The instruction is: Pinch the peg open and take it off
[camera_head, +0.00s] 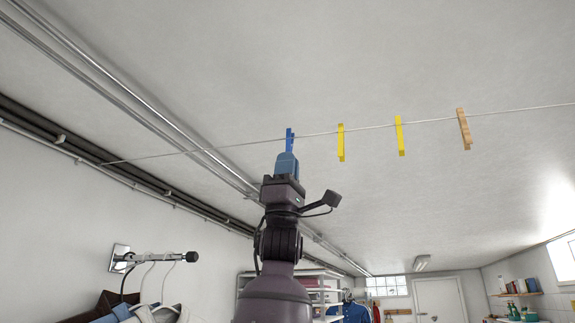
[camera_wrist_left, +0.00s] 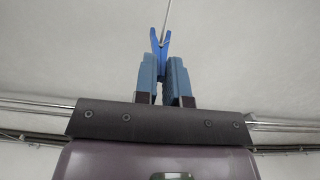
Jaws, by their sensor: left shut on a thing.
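A blue peg (camera_head: 289,138) sits on a thin clothesline (camera_head: 240,143) strung below the ceiling. My left gripper (camera_head: 287,158) is raised to it from below. In the left wrist view the two blue-grey fingers (camera_wrist_left: 166,80) are shut on the lower part of the blue peg (camera_wrist_left: 160,48), whose forked upper end stands out above them at the line. The peg's lower part is hidden between the fingers. My right gripper is not in view.
Two yellow pegs (camera_head: 341,143) (camera_head: 400,136) and a wooden peg (camera_head: 464,129) hang on the line to the right. Pipes (camera_head: 130,95) run along the ceiling at left. A wall rail (camera_head: 150,257) holds hangers with clothes. Open air surrounds the line.

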